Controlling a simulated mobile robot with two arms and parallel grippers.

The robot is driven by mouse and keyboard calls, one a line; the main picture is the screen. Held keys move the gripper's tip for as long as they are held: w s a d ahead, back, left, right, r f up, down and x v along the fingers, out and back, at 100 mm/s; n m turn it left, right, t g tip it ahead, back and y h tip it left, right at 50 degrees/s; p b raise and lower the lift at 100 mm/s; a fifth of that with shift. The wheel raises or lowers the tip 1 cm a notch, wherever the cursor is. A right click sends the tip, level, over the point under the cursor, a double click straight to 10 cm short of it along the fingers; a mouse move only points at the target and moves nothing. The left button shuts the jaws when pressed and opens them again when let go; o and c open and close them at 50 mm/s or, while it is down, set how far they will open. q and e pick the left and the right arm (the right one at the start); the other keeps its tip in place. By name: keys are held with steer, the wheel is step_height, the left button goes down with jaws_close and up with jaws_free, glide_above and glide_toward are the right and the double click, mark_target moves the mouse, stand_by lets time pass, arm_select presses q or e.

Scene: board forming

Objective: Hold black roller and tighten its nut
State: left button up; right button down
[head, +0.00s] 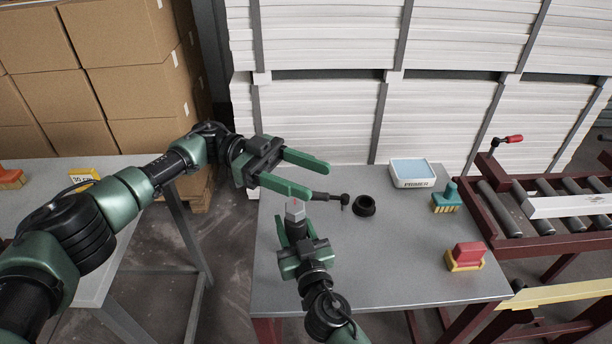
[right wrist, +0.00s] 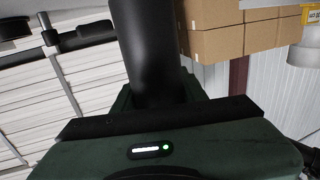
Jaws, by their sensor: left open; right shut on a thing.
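My right gripper (head: 296,232) is shut on the black roller, which stands up from the jaws as a thick black cylinder (right wrist: 150,50) in the right wrist view. In the head view a light grey block-like piece (head: 295,210) shows at the top of what it holds; I cannot make out the nut. My left gripper (head: 318,180) is open and empty, its two green fingers pointing right, above and just behind the held thing. A dark tool with a short rod and thicker head (head: 345,200) shows beyond the lower left finger, which hides part of it.
A black ring (head: 364,206) lies on the grey table (head: 390,265). A primer tray (head: 412,184), a teal brush (head: 446,203) and a red-and-yellow block (head: 465,256) stand to the right. A roller conveyor (head: 545,212) is at far right. The table's front middle is clear.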

steer(key=shift+f, duration=0.2)
steer(key=c, duration=1.1)
jaws_free()
steer(key=o, duration=0.4)
steer(key=shift+r, duration=0.15)
steer(key=v, duration=1.2)
